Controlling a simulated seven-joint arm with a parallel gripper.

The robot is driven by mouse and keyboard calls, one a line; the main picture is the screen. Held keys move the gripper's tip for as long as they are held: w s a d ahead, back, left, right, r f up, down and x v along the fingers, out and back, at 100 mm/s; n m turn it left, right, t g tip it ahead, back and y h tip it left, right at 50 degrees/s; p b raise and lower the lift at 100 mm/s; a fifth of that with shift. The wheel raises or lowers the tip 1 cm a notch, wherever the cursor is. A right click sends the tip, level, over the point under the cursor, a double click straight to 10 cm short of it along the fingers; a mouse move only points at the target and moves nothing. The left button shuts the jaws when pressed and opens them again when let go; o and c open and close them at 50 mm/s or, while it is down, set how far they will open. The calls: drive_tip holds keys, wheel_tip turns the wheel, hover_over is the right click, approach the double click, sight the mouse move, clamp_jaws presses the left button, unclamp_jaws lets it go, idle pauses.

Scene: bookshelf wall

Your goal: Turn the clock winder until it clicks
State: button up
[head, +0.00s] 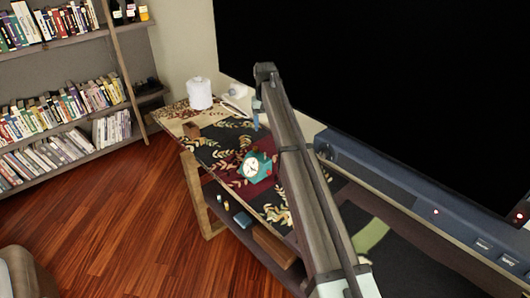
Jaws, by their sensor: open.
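A small teal clock (257,167) with a pale round face stands on the patterned cloth of the long low table, near its front edge. Its face is turned toward the camera, and its winder is too small to make out. My arm runs up past the clock's right side. My gripper (257,123) hangs at the arm's far end, pointing down, beyond the clock and above it in the picture. It is open, apart from the clock, and nothing shows between its fingers, though they are small here.
A large black screen (400,80) and a dark blue long device (400,195) stand behind. Bookshelves (60,105) stand left; wooden floor is open between.

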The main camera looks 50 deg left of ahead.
sight(265, 156)
wheel_tip(265, 156, down, 14)
drive_tip(key=n, duration=1.6)
drive_tip(key=shift+n, duration=0.3)
drive_tip(key=shift+c, duration=0.2)
drive_tip(key=shift+r, duration=0.1)
drive_tip(key=c, duration=1)
